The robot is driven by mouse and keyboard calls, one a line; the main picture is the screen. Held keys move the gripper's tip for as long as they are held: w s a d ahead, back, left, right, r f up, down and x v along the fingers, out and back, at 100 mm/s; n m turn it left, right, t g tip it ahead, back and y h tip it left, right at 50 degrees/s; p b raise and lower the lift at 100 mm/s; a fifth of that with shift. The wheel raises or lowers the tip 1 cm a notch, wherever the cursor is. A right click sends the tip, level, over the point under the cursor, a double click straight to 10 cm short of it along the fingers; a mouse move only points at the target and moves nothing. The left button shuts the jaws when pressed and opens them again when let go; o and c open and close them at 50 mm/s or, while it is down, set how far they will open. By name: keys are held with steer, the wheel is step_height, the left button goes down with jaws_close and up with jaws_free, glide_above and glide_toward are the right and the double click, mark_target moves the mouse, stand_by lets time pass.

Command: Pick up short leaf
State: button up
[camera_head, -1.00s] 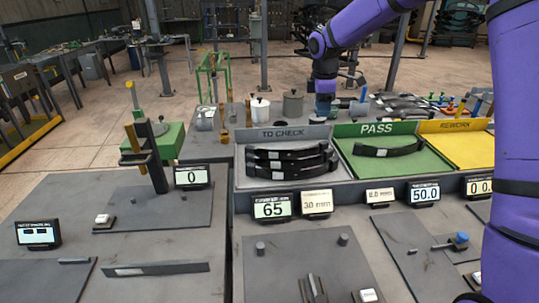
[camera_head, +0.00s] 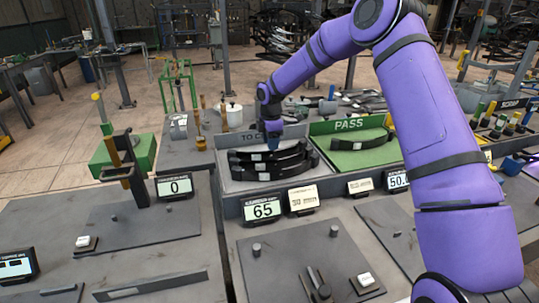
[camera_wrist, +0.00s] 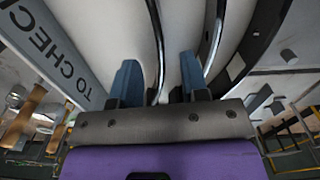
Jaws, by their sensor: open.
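Several dark curved leaves with pale labels lie in the grey TO CHECK tray (camera_head: 310,188). A rear leaf (camera_head: 290,153) and a front leaf (camera_head: 262,176) show there; I cannot tell which is the short one. My gripper (camera_head: 273,141) points down over the back of this tray. In the wrist view my gripper (camera_wrist: 157,62) is open, with one thin leaf edge (camera_wrist: 156,30) between its two blue fingers. Another leaf edge (camera_wrist: 214,40) is right of the right finger, and a broader labelled leaf (camera_wrist: 240,50) lies farther right. Contact with the fingers is not clear.
The green PASS tray (camera_head: 340,158), right of the TO CHECK tray, holds one dark leaf (camera_head: 362,142). Displays reading 65 (camera_head: 263,208) and 0 (camera_head: 174,187) stand on the benches. A long flat bar (camera_head: 150,286) lies at front left.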

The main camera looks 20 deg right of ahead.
mark_target(272, 153)
steer(key=shift+d+f, duration=0.15)
steer(key=shift+f, duration=2.5)
steer(key=shift+w, duration=0.1)
jaws_close()
